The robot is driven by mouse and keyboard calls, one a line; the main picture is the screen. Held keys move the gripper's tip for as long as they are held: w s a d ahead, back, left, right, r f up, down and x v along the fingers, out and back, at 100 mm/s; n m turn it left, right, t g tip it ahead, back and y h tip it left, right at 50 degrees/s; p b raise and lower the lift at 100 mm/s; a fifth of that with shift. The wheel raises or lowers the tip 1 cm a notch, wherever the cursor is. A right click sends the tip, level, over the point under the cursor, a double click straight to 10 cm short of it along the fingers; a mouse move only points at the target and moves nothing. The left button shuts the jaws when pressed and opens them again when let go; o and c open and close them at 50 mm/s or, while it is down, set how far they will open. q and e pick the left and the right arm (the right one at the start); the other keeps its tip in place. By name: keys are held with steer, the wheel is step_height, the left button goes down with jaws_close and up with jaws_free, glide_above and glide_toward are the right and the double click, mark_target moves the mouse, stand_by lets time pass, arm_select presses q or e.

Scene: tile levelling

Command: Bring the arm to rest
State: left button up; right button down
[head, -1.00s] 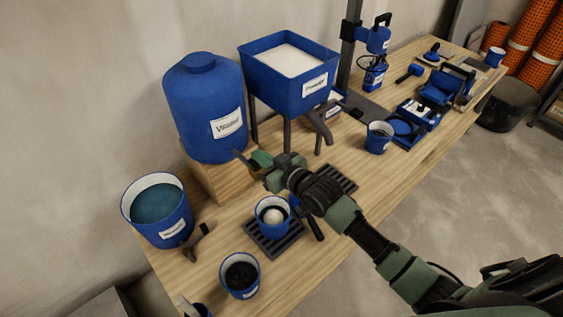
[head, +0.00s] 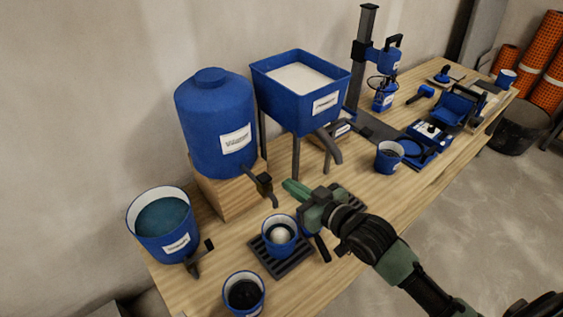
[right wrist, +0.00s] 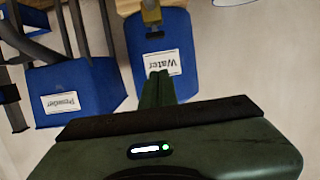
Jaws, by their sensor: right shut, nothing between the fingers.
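My right arm comes in from the lower right in the head view. Its green right gripper (head: 290,187) is shut and empty, held above the bench just right of the water tank's tap (head: 263,184). In the right wrist view the closed fingers (right wrist: 158,77) point toward the blue tank (right wrist: 160,55) labelled "Water", which appears upside down. No object is between the fingers. My left gripper is not in view.
The blue water tank (head: 216,120) stands on a wooden block, beside the blue powder hopper (head: 303,108). A cup (head: 270,245) with white contents sits on a black grate close to my gripper. A bucket (head: 162,245), another cup (head: 243,303) and tools share the bench.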

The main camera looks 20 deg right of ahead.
steer(key=shift+s, duration=0.1)
steer(key=s+d+f+m+g+h, duration=0.1)
steer(key=s+f+g+h, duration=0.35)
steer(key=s, duration=0.85)
steer(key=s+d+f+m+g+h, duration=0.1)
steer(key=s+d+f+g, duration=0.1)
steer(key=s+f+g, duration=0.75)
steer(key=s+f+t, duration=0.1)
steer(key=s+f, duration=0.1)
steer(key=f, duration=1)
steer(key=s+f+t, duration=0.1)
steer(key=s+f, duration=0.2)
steer(key=f, duration=0.9)
steer(key=s+d+f+g, duration=0.1)
steer(key=s+d+f, duration=0.2)
steer(key=s+f, duration=1.3)
steer(key=shift+s+f, duration=0.35)
steer(key=shift+f, duration=0.3)
